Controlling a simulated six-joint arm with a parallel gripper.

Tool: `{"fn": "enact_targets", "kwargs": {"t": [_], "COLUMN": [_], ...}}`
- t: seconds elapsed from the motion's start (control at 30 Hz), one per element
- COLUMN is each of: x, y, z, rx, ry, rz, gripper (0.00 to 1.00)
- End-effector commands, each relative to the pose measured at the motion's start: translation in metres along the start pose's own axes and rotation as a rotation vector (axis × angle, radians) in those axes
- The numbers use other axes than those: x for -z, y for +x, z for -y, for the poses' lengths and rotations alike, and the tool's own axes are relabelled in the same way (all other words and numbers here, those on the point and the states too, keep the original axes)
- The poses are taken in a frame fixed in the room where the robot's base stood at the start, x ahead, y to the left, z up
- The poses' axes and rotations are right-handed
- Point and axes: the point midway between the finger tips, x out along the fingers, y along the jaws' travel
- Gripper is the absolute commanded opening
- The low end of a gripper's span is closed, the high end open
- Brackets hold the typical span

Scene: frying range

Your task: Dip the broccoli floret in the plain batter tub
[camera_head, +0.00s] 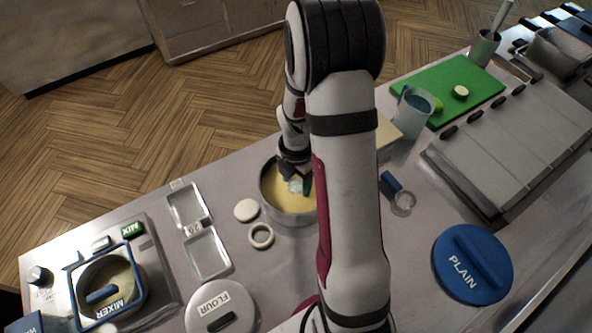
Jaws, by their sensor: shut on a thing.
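An open round metal tub (268,203) of yellow batter stands at the middle of the counter, partly hidden behind my arm. No label shows on it. A round blue lid marked PLAIN (472,264) lies on the counter at the right. My gripper (296,183) points down over the tub's opening, inside its rim as seen here. It is shut on a small pale and green piece, which I take for the broccoli floret (295,186). The piece is small and mostly covered by the fingers, and I cannot tell whether it touches the batter.
A flour tub lid (208,312) and a mixer (107,287) are at the front left. Shallow metal trays (207,253) lie left of the tub, with a white ring (261,236) between. A jug (413,112), green board (458,88) and lidded fryer-like unit (515,135) stand right.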

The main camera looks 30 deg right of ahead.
Motion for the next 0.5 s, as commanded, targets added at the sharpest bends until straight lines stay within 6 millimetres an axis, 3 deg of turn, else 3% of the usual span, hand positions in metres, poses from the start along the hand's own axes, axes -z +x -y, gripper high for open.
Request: {"fn": "enact_targets", "kwargs": {"t": [0.2, 0.5], "x": [0.0, 0.0], "y": [0.014, 0.015], "z": [0.0, 0.0], "rx": [-0.001, -0.001], "ry": [0.0, 0.0], "rz": [0.0, 0.001], "gripper": [0.32, 0.32]}}
